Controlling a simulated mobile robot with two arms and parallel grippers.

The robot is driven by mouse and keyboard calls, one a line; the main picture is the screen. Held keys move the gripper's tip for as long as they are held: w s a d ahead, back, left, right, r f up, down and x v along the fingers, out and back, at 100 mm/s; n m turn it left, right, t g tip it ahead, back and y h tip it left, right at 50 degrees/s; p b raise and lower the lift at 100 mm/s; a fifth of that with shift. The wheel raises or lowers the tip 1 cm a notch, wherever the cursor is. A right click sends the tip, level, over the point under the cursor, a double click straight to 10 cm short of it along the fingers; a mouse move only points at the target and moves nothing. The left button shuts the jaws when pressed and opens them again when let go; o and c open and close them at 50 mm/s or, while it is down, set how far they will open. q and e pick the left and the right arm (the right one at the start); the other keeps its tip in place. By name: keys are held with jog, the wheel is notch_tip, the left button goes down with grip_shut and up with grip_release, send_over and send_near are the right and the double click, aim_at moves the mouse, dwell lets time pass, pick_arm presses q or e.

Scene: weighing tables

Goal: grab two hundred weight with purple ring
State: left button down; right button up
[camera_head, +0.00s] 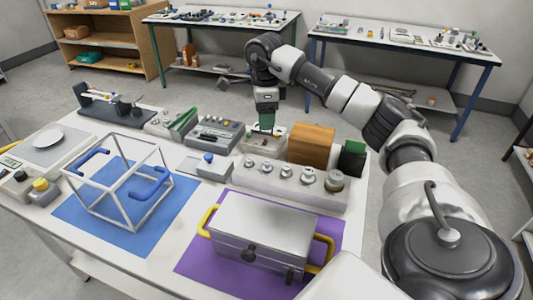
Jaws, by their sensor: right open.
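A light-grey rack (265,186) holds a row of knobbed metal weights, with a larger brass-toned one (336,180) at its right end. The weights are too small here to tell any marking or a purple ring. My right gripper (265,128) hangs down from the arm, behind the rack and over a small pale tray (250,146) with small items. It is open; I cannot tell whether it touches anything there, and nothing is visibly held. My left gripper is not in view.
A wooden block (311,145) and a dark green box (352,158) stand right of the gripper. A metal case (262,222) with yellow handles sits on a purple mat (196,262) in front. A white frame (130,224) with blue handles stands on a blue mat (180,215).

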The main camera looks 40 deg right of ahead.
notch_tip(320, 180, down, 6)
jog(key=b, duration=0.5)
send_over(267, 162)
jog(key=f, duration=0.5)
jog(key=shift+w+f, duration=0.2)
jog(key=shift+w, duration=0.05)
jog(key=f, duration=0.4)
jog(key=shift+s+d+f+p, duration=0.1)
jog(key=shift+s+f+p, duration=0.05)
jog(key=shift+s+p, duration=0.2)
jog(key=shift+w+f, duration=0.1)
jog(key=shift+f, duration=0.35)
grip_shut()
jog(key=shift+r, duration=0.1)
